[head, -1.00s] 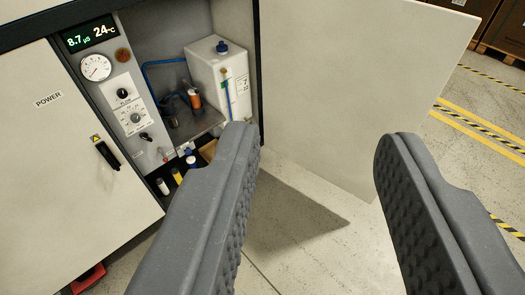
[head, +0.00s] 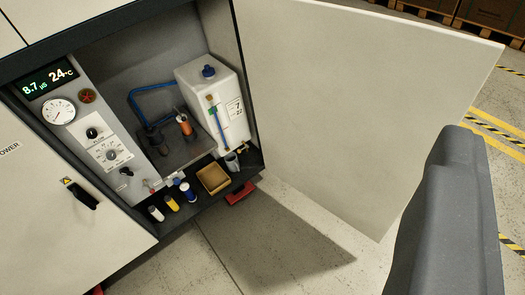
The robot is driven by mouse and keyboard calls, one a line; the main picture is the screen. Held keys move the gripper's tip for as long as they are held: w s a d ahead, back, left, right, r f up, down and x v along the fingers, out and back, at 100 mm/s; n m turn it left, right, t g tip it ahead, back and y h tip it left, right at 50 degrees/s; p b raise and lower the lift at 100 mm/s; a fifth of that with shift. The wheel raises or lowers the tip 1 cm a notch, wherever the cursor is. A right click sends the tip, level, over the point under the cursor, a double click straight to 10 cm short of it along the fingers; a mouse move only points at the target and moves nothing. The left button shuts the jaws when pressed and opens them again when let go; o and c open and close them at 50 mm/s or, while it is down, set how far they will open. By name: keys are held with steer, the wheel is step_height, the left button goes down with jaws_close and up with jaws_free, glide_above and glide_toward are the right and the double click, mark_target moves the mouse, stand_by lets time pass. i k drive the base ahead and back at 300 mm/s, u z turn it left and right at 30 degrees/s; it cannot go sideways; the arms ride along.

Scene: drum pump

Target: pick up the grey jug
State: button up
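A small grey jug (head: 232,161) stands on the low shelf of the open cabinet, at the right end beside a tan box. It looks upright and is small in the picture. One dark grey finger of my gripper (head: 445,215) shows at the right edge of the head view. The other finger is out of the picture. Nothing is between the visible finger and the open floor beside it, and it stands well apart from the jug, to the right and nearer to me.
A white tank (head: 215,105) stands above the jug. Left of the jug are the tan box (head: 214,178) and several small bottles (head: 187,192). A red object (head: 240,194) lies below the shelf. The open door (head: 350,100) stands to the right; clear floor (head: 280,240) lies in front.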

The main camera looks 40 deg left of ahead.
mark_target(231, 160)
steer(key=u, duration=0.15)
steer(key=i, duration=1.1)
steer(key=u, duration=0.75)
steer(key=i, duration=0.35)
steer(key=u, duration=0.35)
